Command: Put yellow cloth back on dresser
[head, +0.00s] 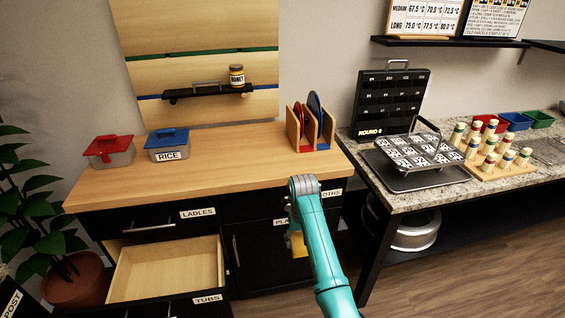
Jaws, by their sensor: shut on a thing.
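The dresser (220,157) has a light wood top and black fronts, and stands left of centre in the head view. A patch of yellow cloth (298,244) shows just left of my teal arm, below the dresser top and in front of its right-hand doors. My gripper (292,228) is mostly hidden by my arm and is shut on the yellow cloth. The rest of the cloth is hidden behind the arm.
An open, empty drawer (165,272) sticks out at lower left. On the dresser stand a red-lidded tub (109,151), a blue-lidded RICE tub (167,145) and a wooden rack (307,129). The middle of its top is clear. A granite counter (405,197) stands at right.

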